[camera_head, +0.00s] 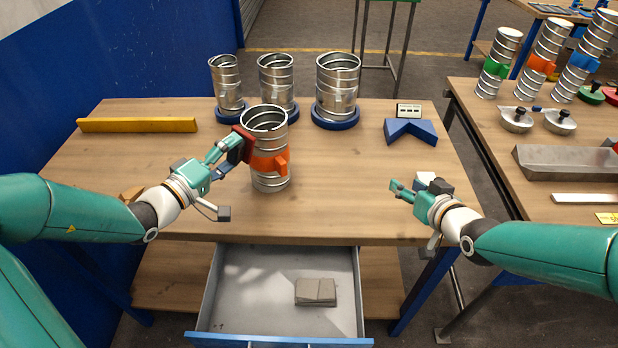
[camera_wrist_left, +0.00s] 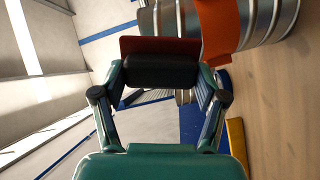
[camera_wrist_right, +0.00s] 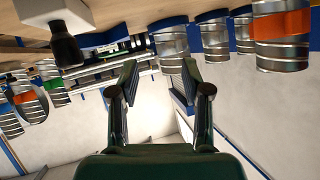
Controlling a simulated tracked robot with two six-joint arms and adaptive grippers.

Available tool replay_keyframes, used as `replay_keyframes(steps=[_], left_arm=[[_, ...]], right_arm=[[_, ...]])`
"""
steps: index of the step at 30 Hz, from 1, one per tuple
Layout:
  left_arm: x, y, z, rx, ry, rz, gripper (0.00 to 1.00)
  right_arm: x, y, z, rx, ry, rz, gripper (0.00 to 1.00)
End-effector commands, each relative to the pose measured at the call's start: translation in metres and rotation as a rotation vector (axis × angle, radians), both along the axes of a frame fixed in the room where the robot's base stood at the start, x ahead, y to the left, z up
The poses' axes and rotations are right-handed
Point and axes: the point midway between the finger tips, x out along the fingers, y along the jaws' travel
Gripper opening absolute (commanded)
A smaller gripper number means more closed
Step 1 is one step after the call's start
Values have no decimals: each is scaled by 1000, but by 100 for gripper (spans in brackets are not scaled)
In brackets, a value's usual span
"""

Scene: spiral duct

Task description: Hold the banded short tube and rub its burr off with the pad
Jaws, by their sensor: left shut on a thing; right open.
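The banded short tube (camera_head: 269,182) is ribbed metal with an orange band (camera_head: 262,162) and an orange tab. It stands upright at the front middle of the table; part of it also shows in the left wrist view (camera_wrist_left: 277,18). My left gripper (camera_head: 228,155) is shut on a black block with a red face (camera_wrist_left: 160,70), which looks like the pad. The block is at the tube's upper left; I cannot tell if it touches. My right gripper (camera_head: 403,190) is open and empty, right of the tube near the front edge. I cannot make out the burr.
Three metal tubes (camera_head: 277,80) stand on blue bases behind. A yellow bar (camera_head: 137,125) lies at left, a blue V-shaped block (camera_head: 410,131) at right. An open drawer (camera_head: 230,285) below holds a grey folded thing (camera_head: 315,292). A white block with a black knob (camera_wrist_right: 55,15) is near my right gripper.

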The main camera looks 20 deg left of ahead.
Motion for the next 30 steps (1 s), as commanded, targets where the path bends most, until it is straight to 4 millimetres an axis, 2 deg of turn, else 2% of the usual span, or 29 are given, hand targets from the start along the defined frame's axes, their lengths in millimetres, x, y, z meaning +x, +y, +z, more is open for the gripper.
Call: replay_keyframes(steps=[1, 6, 9, 12, 16, 20, 30], left_arm=[[0, 0, 0, 0, -1, 0, 44], [0, 0, 0, 0, -1, 0, 44], [0, 0, 0, 0, -1, 0, 44], [0, 0, 0, 0, -1, 0, 44], [0, 0, 0, 0, -1, 0, 44], [0, 0, 0, 0, -1, 0, 44], [0, 0, 0, 0, -1, 0, 44]], right_arm=[[-6, 35, 7, -16, -22, 66, 48], [-29, 121, 23, -70, -88, 234, 48], [-44, 158, 31, -94, -121, 307, 48], [-56, 183, 35, -110, -144, 358, 48], [-64, 200, 38, -121, -160, 392, 48], [-61, 209, 36, -125, -163, 401, 48], [-29, 244, 14, -125, -162, 399, 48]])
